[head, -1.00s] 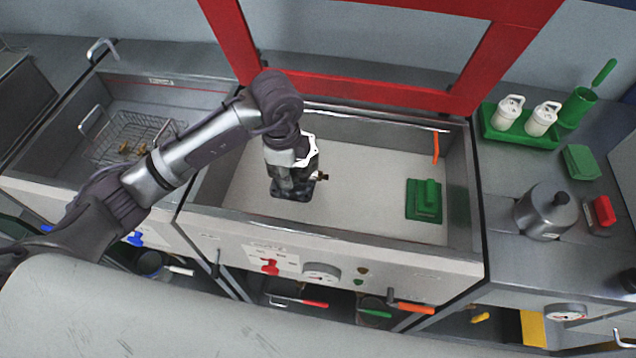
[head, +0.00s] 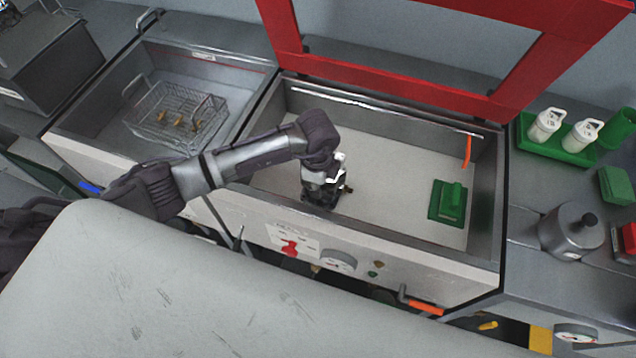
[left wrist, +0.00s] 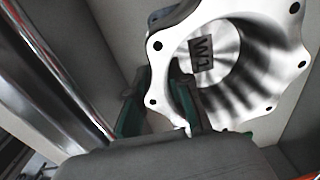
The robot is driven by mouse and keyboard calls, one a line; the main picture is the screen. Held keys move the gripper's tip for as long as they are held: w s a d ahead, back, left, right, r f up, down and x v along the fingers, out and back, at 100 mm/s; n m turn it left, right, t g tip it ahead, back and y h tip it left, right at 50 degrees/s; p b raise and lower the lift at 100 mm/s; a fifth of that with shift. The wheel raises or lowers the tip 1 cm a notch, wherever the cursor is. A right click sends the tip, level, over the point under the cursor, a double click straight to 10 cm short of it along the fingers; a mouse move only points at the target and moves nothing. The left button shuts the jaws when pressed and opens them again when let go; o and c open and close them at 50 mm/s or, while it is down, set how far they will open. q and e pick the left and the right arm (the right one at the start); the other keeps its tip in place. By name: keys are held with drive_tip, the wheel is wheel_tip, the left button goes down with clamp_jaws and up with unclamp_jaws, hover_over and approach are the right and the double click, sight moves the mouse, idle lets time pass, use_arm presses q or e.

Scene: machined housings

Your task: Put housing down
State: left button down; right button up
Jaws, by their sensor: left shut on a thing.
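The housing (head: 321,194) has a dark body and a bright machined flange. It is in the grey basin with the pale floor (head: 390,190), near its front left, and looks upright. I cannot tell whether its base touches the floor. My left gripper (head: 322,172) is over it, mostly hidden by its own wrist. In the left wrist view the housing's flange (left wrist: 158,60) has bolt holes and a wide bore with a dark mark inside. My right gripper is not in view.
A green block (head: 448,201) lies at the basin's right. A raised red frame (head: 400,88) stands behind. The left basin holds a wire basket (head: 175,115) with brass-coloured parts. White canisters (head: 545,124) and a grey pot (head: 572,230) stand right. The basin's middle floor is clear.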

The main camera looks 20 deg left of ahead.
use_arm(q)
drive_tip(key=c, duration=1.1)
unclamp_jaws()
wheel_tip(320, 180, up, 11)
drive_tip(key=b, duration=0.3)
drive_tip(key=shift+s, duration=0.1)
drive_tip(key=shift+s+r, duration=0.1)
drive_tip(key=shift+r, duration=0.5)
drive_tip(key=shift+s+f, duration=0.1)
